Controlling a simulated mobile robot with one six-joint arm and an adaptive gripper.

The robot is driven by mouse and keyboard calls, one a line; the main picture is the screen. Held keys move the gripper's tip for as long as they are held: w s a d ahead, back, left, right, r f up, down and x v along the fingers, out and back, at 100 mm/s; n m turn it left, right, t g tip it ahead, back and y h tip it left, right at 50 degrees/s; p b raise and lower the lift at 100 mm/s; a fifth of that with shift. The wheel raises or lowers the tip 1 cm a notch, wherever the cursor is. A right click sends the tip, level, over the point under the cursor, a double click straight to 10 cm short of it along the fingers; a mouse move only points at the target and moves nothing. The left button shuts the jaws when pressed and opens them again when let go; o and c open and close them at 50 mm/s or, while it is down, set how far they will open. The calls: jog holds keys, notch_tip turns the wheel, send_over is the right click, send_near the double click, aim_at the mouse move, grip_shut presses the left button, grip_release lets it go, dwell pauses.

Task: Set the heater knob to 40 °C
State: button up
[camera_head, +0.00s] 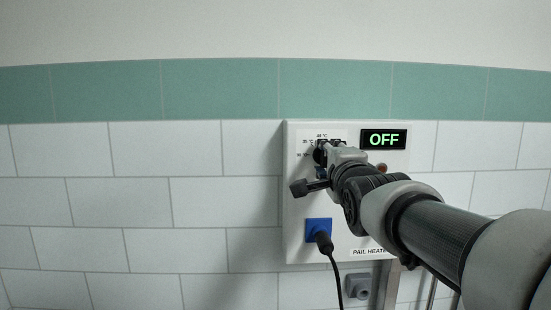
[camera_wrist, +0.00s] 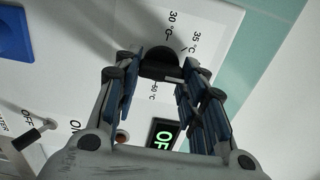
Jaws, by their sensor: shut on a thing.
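The heater's control panel (camera_head: 300,220) is a white box on the tiled wall. Its black round knob (camera_wrist: 158,62) sits between my fingertips in the wrist view. My gripper (camera_wrist: 160,72) is shut on the knob; it also shows at the panel's upper left in the head view (camera_head: 326,151), where it hides most of the knob. Scale marks of 30 °C and 35 °C show around the knob, and a 40 °C mark (camera_head: 322,135) shows small above it in the head view. The knob's pointer cannot be made out. The display (camera_head: 383,139) reads OFF in green.
A blue socket (camera_head: 318,231) with a black plug and cable is low on the panel. A lever switch (camera_wrist: 33,137) marked OFF and ON and a red lamp (camera_wrist: 122,137) show in the wrist view. A grey fitting (camera_head: 357,286) is below. The wall left is clear.

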jog(key=o, duration=1.1)
jog(key=shift+c, duration=0.2)
jog(key=s, duration=1.2)
jog(key=shift+f, duration=0.1)
